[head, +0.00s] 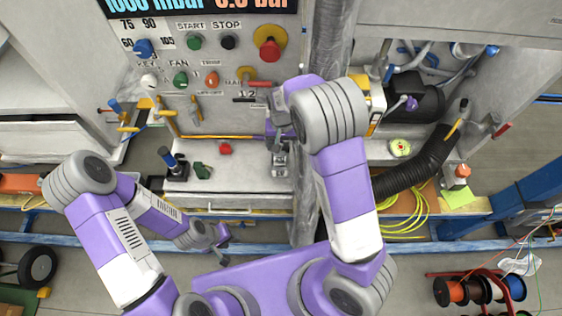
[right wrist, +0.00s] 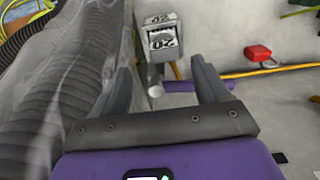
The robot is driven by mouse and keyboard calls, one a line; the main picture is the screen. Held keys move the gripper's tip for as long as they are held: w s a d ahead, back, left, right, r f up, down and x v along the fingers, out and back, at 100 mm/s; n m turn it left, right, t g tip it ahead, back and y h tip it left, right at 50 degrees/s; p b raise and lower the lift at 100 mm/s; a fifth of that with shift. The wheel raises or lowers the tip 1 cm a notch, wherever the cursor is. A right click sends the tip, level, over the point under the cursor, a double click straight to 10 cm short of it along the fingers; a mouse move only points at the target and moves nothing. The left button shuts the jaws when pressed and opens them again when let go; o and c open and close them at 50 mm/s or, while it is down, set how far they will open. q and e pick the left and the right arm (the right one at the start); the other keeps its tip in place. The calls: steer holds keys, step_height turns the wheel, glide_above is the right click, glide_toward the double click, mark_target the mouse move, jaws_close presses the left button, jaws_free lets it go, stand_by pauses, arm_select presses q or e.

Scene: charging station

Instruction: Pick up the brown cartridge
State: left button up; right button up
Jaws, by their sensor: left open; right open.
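I cannot make out a clearly brown cartridge in either view. My right gripper (head: 279,146) is low in front of the cabinet, partly hidden by my arm. In the right wrist view its two fingers (right wrist: 160,76) are apart. A small grey box with a "02"-like label (right wrist: 160,40) stands just beyond the fingertips, with a pale round-ended pin (right wrist: 156,88) below it, between the fingers. Nothing is visibly gripped. My left gripper (head: 221,244) is open and empty at the lower middle, away from the cabinet shelf.
A control panel with knobs (head: 270,46) stands behind. A translucent wrapped column (right wrist: 75,80) is close left of my right gripper. A red box (right wrist: 258,53) lies to its right. A black corrugated hose (head: 412,172) and cable reels (head: 480,290) are at the right. The shelf (head: 235,190) has bare room.

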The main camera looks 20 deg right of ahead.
mark_target(280, 154)
steer(key=f, duration=0.4)
steer(key=f+b, duration=0.1)
steer(key=f, duration=0.2)
steer(key=shift+w+a, duration=0.15)
steer(key=shift+a, duration=0.2)
steer(key=shift+r, duration=0.1)
steer(key=c, duration=1.4)
